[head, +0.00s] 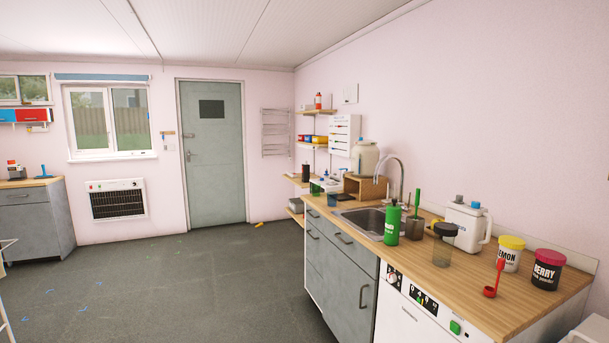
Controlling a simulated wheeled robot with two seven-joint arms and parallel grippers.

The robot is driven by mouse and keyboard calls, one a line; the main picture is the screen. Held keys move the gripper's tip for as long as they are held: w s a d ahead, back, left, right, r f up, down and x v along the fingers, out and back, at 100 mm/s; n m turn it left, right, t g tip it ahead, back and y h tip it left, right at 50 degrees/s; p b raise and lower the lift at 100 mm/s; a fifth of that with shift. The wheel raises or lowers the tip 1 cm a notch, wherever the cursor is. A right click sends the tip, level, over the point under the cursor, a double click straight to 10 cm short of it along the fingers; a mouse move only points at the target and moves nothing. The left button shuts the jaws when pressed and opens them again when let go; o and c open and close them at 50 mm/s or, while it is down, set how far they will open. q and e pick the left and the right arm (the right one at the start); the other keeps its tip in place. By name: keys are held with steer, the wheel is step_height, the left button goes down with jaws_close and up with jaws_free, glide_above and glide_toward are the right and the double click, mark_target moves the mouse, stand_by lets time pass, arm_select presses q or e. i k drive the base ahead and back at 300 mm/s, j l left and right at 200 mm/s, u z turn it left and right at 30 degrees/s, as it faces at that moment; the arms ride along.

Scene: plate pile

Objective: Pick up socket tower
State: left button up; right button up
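I cannot pick out a socket tower for certain in the head view. A small dark upright object (305,173) stands at the far end of the counter area, near the shelves; it is too small to tell what it is. Neither of my grippers shows in the head view.
A wooden counter (460,280) runs along the right wall with a sink (366,218), a green bottle (391,224), a white jug (466,226), a yellow-lidded tub (509,254) and a berry tub (546,270). The grey floor (190,290) is mostly clear. A grey door (212,150) is shut.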

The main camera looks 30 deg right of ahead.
mark_target(306, 175)
steer(key=i+z, duration=0.6)
steer(key=i, duration=0.9)
steer(key=i+z, duration=0.1)
steer(key=i, duration=0.95)
steer(key=i+j+z, duration=0.15)
steer(key=i, duration=0.9)
steer(key=i+z, duration=0.2)
steer(key=i, duration=0.4)
steer(key=i+j+z, duration=0.2)
steer(key=i, duration=0.35)
steer(key=i+z, duration=0.15)
steer(key=z, duration=0.25)
steer(key=i+j+z, duration=0.1)
steer(key=z, duration=0.3)
steer(key=i+j+z, duration=0.1)
steer(key=z, duration=0.3)
steer(key=j, duration=0.1)
